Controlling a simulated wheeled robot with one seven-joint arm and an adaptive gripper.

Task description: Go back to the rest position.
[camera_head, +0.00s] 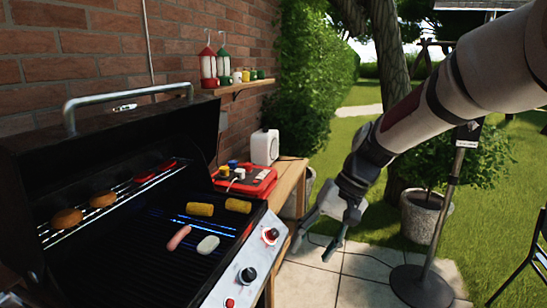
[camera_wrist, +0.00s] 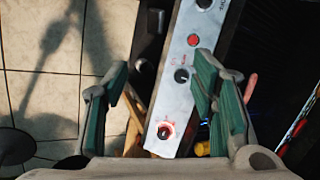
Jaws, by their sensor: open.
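My gripper (camera_head: 318,235) hangs in the air to the right of the grill in the head view, with its fingers apart and nothing between them. In the wrist view my gripper (camera_wrist: 160,95) shows two green-padded fingers spread wide over the grill's front panel and the paving. The black grill (camera_head: 110,125) stands at the left with its lid up. On its grate lie a sausage (camera_head: 179,238), a pale oval piece (camera_head: 208,245) and two yellow corn pieces (camera_head: 200,209). Two round brown patties (camera_head: 67,218) and red pieces (camera_head: 145,177) lie on the upper rack.
The grill's control panel (camera_head: 245,275) has knobs along its front edge. A wooden side table (camera_head: 288,190) holds a red tray (camera_head: 262,188) and a white box (camera_head: 265,147). A metal stand (camera_head: 448,200) and a potted bush (camera_head: 425,215) stand at the right. Paving between is clear.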

